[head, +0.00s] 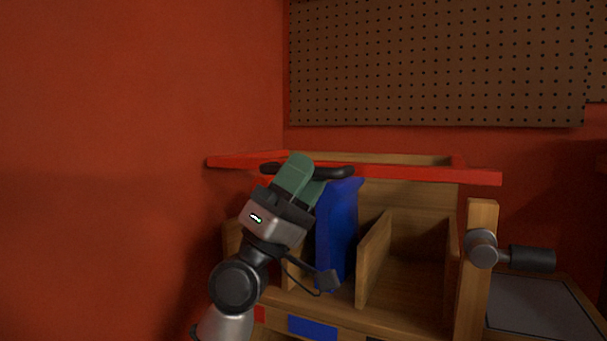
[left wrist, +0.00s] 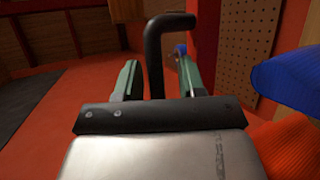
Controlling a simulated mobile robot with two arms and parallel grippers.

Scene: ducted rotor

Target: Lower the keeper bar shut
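The keeper bar appears to be the long red bar (head: 430,174) lying across the top of a wooden rack, nearly level in the head view. A black bent handle (head: 335,172) shows along it; in the left wrist view the handle (left wrist: 154,60) rises and bends right at the top. My left gripper (head: 300,178) is in front of the bar at the handle. In the wrist view its green fingers (left wrist: 158,78) stand apart on either side of the handle, with gaps visible. In the head view the fingers hide part of the handle and bar. My right gripper is not in view.
The wooden rack (head: 375,265) has dividers and a blue upright piece (head: 338,235) in one slot, close beside my left gripper. A post at right carries a grey hub with a black knob (head: 532,259). A red wall (head: 130,120) stands at left; a pegboard (head: 440,60) hangs behind.

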